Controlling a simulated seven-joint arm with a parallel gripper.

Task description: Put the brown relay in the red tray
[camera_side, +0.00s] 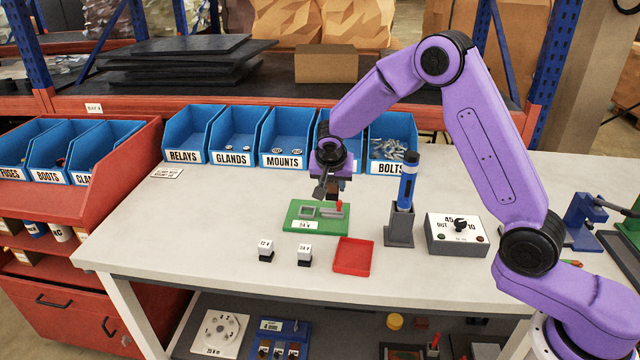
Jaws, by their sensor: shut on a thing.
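My gripper (328,183) points down above the green board and is shut on a small brown block (333,194), the brown relay, partly hidden by the fingers. The green board (299,226) carries a grey socket, a red-tipped lever and a white label. The relay appears to be just above or behind the board's back edge; I cannot tell whether it touches anything. The red tray (353,257) lies flat and empty on the bench, in front of the board and a little to its right.
Two small white-topped dark blocks (265,249) (304,254) stand left of the tray. A blue torch-like tool (407,182) stands in a grey holder right of the board, beside a dial box (458,235). Blue labelled bins (230,135) line the back.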

